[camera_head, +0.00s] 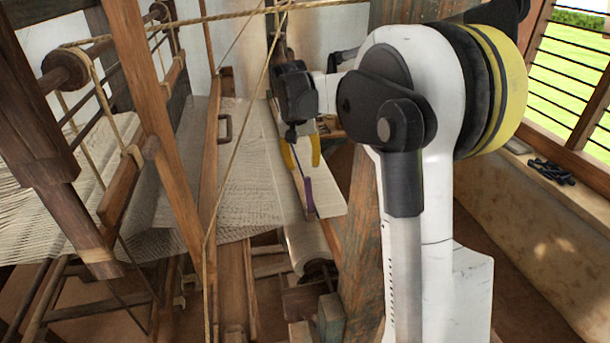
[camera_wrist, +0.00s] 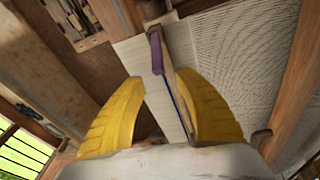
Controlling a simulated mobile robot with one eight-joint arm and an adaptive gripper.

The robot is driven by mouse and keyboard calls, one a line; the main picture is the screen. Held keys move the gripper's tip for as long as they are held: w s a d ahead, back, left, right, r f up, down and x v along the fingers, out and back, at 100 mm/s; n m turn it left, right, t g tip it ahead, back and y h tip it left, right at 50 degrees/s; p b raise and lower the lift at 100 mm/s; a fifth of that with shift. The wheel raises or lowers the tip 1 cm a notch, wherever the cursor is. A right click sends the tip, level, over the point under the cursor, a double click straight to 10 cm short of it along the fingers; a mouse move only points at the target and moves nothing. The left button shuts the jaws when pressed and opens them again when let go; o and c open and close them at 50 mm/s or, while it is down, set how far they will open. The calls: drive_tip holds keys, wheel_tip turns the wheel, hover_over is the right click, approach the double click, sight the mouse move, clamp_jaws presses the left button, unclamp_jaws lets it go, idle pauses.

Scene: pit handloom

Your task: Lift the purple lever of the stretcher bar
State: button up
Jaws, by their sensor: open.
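The purple lever (camera_head: 308,195) lies along the near end of the thin brown stretcher bar (camera_wrist: 181,82), over pale cloth. It also shows in the wrist view (camera_wrist: 156,52), top middle, just beyond my fingertips. It looks lowered along the bar, though a small tilt is hard to judge. My gripper (camera_head: 303,167) has two yellow fingers and is open and empty. In the wrist view my gripper (camera_wrist: 158,77) has one finger on each side of the bar's line, with the right finger close to the bar. I cannot tell whether it touches.
Wooden loom posts (camera_head: 150,130) and taut cords stand left of my arm. Woven cloth (camera_head: 245,165) spreads beside the bar. A cloth roller (camera_head: 305,247) lies below. Dark small items (camera_head: 551,171) rest on the window ledge at right.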

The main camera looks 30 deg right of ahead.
drive_tip(key=shift+v, duration=0.75)
